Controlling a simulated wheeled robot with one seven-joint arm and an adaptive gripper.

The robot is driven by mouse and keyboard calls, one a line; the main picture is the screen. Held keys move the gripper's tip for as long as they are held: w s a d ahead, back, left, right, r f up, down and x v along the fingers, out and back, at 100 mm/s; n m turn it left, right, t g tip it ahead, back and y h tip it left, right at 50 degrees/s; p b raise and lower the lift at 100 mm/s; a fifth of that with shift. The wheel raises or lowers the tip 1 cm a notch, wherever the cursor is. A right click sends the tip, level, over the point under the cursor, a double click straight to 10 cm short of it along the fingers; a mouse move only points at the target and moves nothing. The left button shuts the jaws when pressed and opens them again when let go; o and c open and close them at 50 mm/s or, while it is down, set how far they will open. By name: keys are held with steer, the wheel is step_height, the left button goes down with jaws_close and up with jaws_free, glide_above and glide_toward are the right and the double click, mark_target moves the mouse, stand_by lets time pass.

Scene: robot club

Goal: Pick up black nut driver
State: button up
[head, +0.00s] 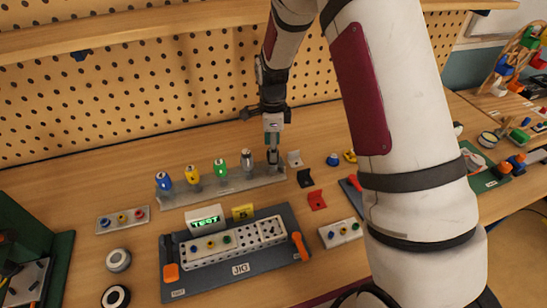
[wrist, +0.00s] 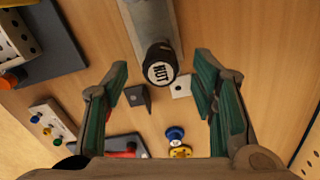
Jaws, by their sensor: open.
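The black nut driver (wrist: 162,66) shows its round end cap marked "NUT" in the wrist view, at the end of the grey rack (wrist: 150,18). In the head view it stands at the rack's right end (head: 272,157), partly hidden by my gripper (head: 272,140), which is right above it. In the wrist view my gripper (wrist: 162,72) is open, with a green-padded finger on each side of the cap. Gaps show on both sides of the cap. I cannot tell how far the fingertips reach down beside it.
Blue (head: 164,181), yellow (head: 192,174), green (head: 220,168) and grey (head: 247,160) drivers stand along the same rack. Small black (head: 305,178), white (head: 294,159) and red (head: 316,200) brackets lie to its right. A jig tray (head: 240,268) lies in front; a pegboard (head: 130,80) stands behind.

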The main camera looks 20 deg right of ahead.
steer(key=shift+f, duration=1.45)
steer(key=shift+c, duration=0.2)
jaws_close()
step_height(320, 180, up, 10)
steer(key=shift+r+b, duration=0.1)
steer(key=shift+b, duration=0.45)
